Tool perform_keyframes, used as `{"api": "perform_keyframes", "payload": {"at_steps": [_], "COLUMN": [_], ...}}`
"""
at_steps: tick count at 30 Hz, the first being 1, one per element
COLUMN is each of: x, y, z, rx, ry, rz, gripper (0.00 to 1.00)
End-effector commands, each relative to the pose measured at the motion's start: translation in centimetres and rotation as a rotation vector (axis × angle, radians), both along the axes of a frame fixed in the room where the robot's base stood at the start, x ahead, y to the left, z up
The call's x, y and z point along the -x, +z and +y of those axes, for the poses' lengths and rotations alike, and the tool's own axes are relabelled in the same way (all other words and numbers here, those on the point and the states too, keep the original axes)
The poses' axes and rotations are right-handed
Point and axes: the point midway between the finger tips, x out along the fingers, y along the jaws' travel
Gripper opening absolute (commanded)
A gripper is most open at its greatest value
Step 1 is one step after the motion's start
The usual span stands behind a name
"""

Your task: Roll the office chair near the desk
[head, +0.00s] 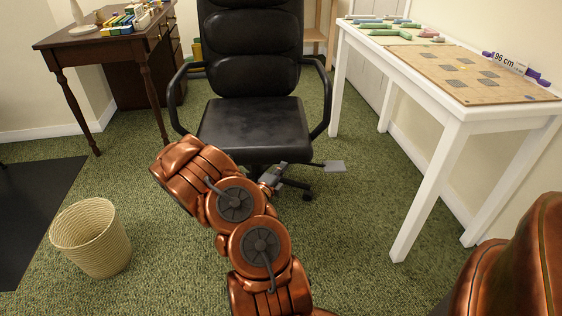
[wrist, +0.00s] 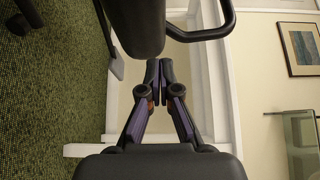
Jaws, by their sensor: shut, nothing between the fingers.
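The black office chair (head: 254,122) stands upright on the green carpet in the middle of the head view, between a dark wooden desk (head: 82,40) on the left and a white table. Its seat front faces me; its wheeled base is partly hidden by my arm. My gripper (head: 272,178) is low, in front of and below the seat's front edge. In the wrist view my gripper (wrist: 159,72) is shut and empty, with its tips close to the seat edge (wrist: 138,22). I cannot tell whether they touch it.
The white table (head: 440,92) on the right holds a board and small items. A woven wastebasket (head: 91,238) stands at the lower left beside a black mat (head: 32,210). Carpet is clear between the basket and the chair. A framed picture (wrist: 303,48) hangs on the wall.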

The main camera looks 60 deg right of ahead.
Motion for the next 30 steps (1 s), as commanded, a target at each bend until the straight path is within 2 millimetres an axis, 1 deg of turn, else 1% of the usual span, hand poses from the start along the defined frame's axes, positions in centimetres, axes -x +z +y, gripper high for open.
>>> {"api": "perform_keyframes", "payload": {"at_steps": [1,4,7,12,18,27,30], "x": [0.2,0.2,-1.1,-2.3,-2.9,-2.9,-3.3], "y": [-0.2,-0.2,-0.2,-0.1,0.0,0.1,0.2], "z": [-0.8,-2.1,-3.0,-4.1,-4.6,-4.6,-4.6], "rx": [0.000,0.001,0.002,0.001,0.001,0.001,0.002], "ry": [-0.005,-0.005,-0.002,-0.002,-0.002,-0.001,0.002], "rz": [-0.002,-0.001,-0.006,-0.003,0.001,0.001,0.001], "gripper": [0.00,0.00,0.00,0.00,0.00,0.00,0.00]}}
